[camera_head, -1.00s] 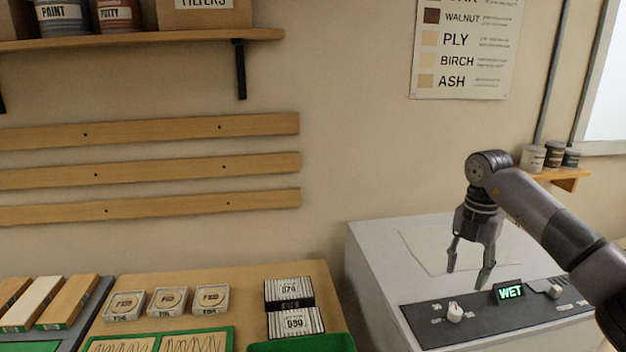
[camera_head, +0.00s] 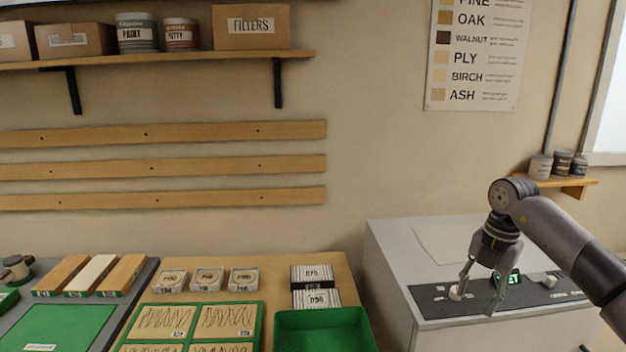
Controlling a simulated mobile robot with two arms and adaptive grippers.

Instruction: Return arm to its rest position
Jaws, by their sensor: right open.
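My right arm comes in from the right edge. Its gripper (camera_head: 481,291) is open and empty, pointing down in front of the control panel (camera_head: 430,306) of the white cabinet (camera_head: 395,262). One finger overlaps the area beside the left white knob (camera_head: 455,293); I cannot tell whether they touch. The green-lit display (camera_head: 515,279) is partly hidden behind the gripper. A second white knob (camera_head: 549,281) shows to the right. My left gripper is not in view.
A green tray (camera_head: 322,318), label-topped boxes (camera_head: 311,273) and several small clear cases (camera_head: 207,280) are on the wooden bench left of the cabinet. A small shelf with cans (camera_head: 541,167) is on the wall behind the arm.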

